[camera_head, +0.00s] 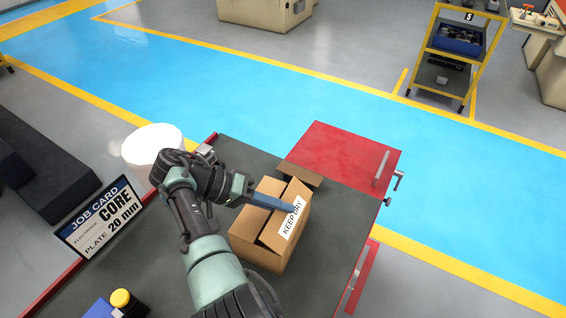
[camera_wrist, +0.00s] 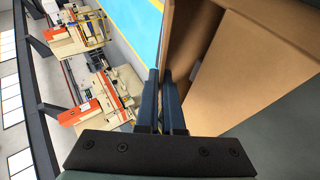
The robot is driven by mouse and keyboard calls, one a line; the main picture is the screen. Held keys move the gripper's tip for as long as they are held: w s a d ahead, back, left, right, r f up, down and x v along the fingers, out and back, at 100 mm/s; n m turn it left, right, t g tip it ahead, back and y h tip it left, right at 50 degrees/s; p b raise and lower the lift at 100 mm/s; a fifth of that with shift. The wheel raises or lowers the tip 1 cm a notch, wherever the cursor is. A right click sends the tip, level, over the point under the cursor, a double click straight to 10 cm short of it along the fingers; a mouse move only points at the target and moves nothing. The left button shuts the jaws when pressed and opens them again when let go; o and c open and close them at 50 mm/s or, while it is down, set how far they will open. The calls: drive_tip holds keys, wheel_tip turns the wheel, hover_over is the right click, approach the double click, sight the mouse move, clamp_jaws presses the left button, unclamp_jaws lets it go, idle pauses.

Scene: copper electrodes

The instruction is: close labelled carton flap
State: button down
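The brown carton (camera_head: 258,247) stands on the dark bench top in the head view. Its flap with the white "KEEP DRY" label (camera_head: 292,218) is on the right side and looks raised at a slant. Other flaps show at the top left and at the far side (camera_head: 302,174). My gripper (camera_head: 293,209) reaches across the carton from the left, its blue fingertips at the labelled flap's upper edge. In the wrist view the fingers (camera_wrist: 162,78) are close together, with nothing clearly between them. Cardboard (camera_wrist: 245,65) fills the right side beside them; contact is unclear.
A job card (camera_head: 100,217), a white cylinder (camera_head: 150,143) and a yellow-capped item (camera_head: 121,298) are at the left. Bench right of the carton is clear.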

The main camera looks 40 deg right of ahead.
drive_tip(key=shift+w+a+f+n+g+h+b, duration=0.15)
drive_tip(key=shift+f+g+h+b, duration=0.15)
drive_tip(key=shift+b, duration=0.8)
drive_tip(key=shift+w+d+f+n+g+h+b, duration=0.1)
drive_tip(key=shift+f+n+g+h+b, duration=0.2)
drive_tip(key=shift+b, duration=0.8)
drive_tip(key=shift+a+g+b, duration=0.1)
drive_tip(key=shift+g+b, duration=0.3)
drive_tip(key=shift+b, duration=0.75)
drive_tip(key=c, duration=1.4)
unclamp_jaws()
drive_tip(key=shift+o, duration=0.2)
drive_tip(key=shift+r+p, duration=0.15)
drive_tip(key=shift+p, duration=0.35)
